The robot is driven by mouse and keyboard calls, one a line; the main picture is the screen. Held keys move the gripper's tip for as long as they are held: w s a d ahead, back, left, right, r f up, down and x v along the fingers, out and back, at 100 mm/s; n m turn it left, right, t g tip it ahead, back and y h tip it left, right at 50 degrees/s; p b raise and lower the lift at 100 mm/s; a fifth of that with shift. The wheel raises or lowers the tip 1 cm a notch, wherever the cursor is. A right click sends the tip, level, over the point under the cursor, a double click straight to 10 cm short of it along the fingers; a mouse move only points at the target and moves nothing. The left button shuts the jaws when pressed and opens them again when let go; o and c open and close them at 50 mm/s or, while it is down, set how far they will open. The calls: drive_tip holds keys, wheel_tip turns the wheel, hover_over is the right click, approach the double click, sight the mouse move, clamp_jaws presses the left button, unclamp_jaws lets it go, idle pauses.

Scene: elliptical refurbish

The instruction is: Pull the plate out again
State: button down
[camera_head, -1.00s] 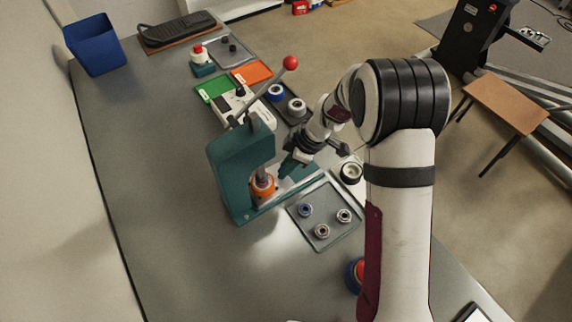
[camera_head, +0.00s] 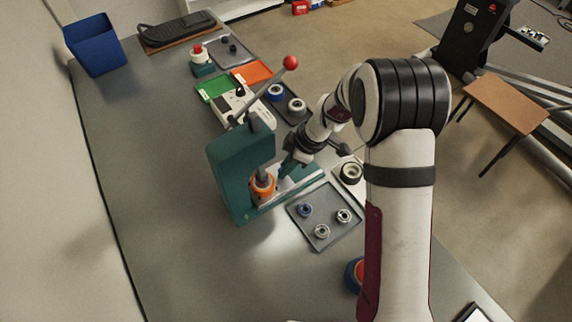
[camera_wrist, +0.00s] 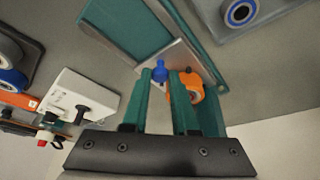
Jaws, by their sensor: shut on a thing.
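The silver plate (camera_head: 296,182) lies on the base of the teal press (camera_head: 238,172). An orange part (camera_head: 262,188) stands beneath the ram of the press. In the wrist view the plate (camera_wrist: 182,58) carries a blue knob (camera_wrist: 160,68), and the orange part (camera_wrist: 192,84) with a ring in it is close beside my right finger. My gripper (camera_wrist: 161,74) has its teal fingers shut on the blue knob. In the head view my gripper (camera_head: 287,168) is low over the plate, just right of the orange part. The fingers partly hide the plate.
A grey tray (camera_head: 327,235) with several bearings lies right in front of the press. The press lever with its red ball (camera_head: 290,63) rises above. A white box (camera_head: 262,112), green tray (camera_head: 214,87) and orange tray (camera_head: 252,72) are behind. The table left of the press is clear.

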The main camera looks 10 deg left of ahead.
drive_tip(key=w+d, duration=0.7)
drive_tip(key=w, duration=0.1)
drive_tip(key=shift+d, duration=0.4)
drive_tip(key=c, duration=0.7)
unclamp_jaws()
drive_tip(key=shift+s, duration=0.1)
drive_tip(key=v, duration=1.6)
drive_tip(key=shift+f, duration=0.1)
